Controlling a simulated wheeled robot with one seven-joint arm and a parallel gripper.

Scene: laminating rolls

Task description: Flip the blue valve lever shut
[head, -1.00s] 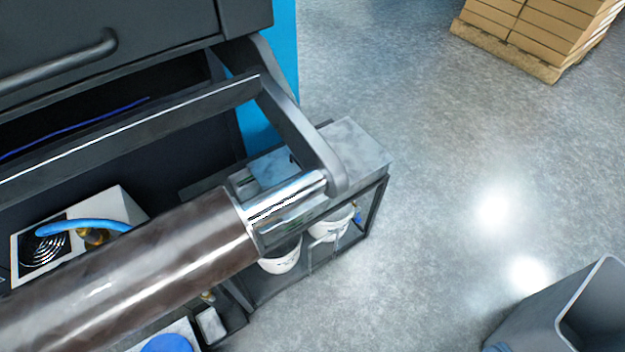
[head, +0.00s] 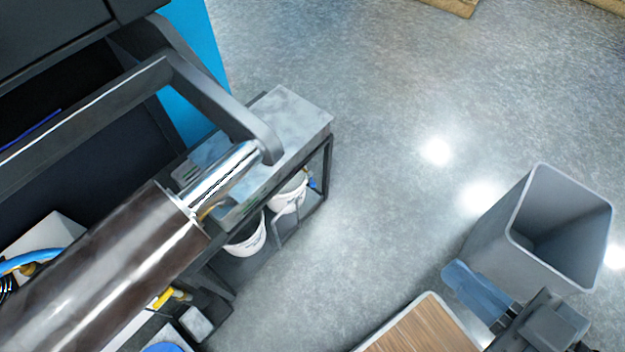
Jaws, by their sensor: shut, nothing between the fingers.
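A small blue piece (head: 311,183) with a yellow spot beside it shows at the right end of the low frame, next to a white bucket. It may be the blue valve lever, but it is too small to tell its shape or how it is turned. A yellow fitting (head: 176,294) shows below the big roller, with no blue lever clear on it.
A large brown roller (head: 110,265) and a dark machine frame (head: 215,100) fill the left. White buckets (head: 246,238) stand under a grey-topped bench (head: 290,112). A grey bin (head: 490,240), a wood-topped surface (head: 420,330) and a dark mechanical part (head: 548,322) are lower right. Open floor lies between.

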